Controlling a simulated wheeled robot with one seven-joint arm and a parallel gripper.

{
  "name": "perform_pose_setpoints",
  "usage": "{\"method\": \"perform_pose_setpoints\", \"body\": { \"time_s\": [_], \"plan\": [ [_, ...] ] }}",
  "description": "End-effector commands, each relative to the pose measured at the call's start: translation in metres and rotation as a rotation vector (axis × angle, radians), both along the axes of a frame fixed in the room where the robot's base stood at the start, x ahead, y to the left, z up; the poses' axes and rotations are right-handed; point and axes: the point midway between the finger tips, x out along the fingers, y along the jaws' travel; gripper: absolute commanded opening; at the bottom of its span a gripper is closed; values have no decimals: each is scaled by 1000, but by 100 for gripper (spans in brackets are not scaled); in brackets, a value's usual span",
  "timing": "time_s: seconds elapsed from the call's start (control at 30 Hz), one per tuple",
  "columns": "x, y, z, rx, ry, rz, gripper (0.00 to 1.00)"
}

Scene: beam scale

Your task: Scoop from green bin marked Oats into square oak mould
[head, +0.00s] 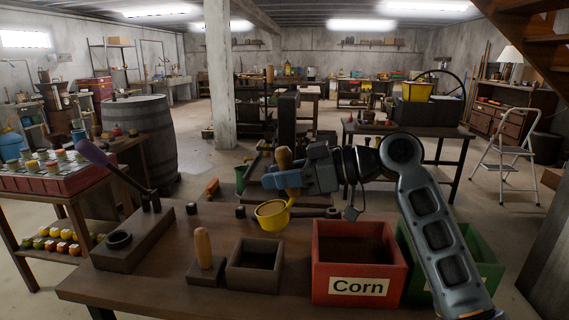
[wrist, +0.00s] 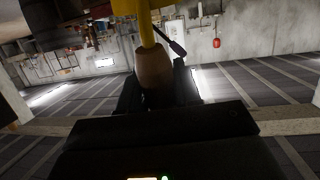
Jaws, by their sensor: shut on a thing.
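My gripper (head: 291,178) is shut on the wooden handle (head: 284,158) of a yellow scoop (head: 272,216). The scoop hangs above the workbench, behind and slightly right of the square mould. In the wrist view, the handle (wrist: 153,76) stands in my gripper (wrist: 158,105), with the yellow shaft beyond it. The green bin (head: 493,257) is at the right, largely hidden behind my arm. Its label is mostly covered and unreadable.
A red bin marked Corn (head: 360,256) stands between the mould and the green bin. A wooden peg on a block (head: 203,247) is just left of the mould. A lever device with a purple handle (head: 108,165) and a round-holed block (head: 125,255) is farther left.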

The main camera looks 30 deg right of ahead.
Motion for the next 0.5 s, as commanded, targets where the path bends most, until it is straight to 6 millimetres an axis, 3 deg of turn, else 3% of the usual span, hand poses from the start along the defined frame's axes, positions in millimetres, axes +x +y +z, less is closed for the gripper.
{"method": "perform_pose_setpoints", "body": {
  "time_s": [0.5],
  "plan": [
    [14, 15, -51, -179, 166, 1, 0]
  ]
}}
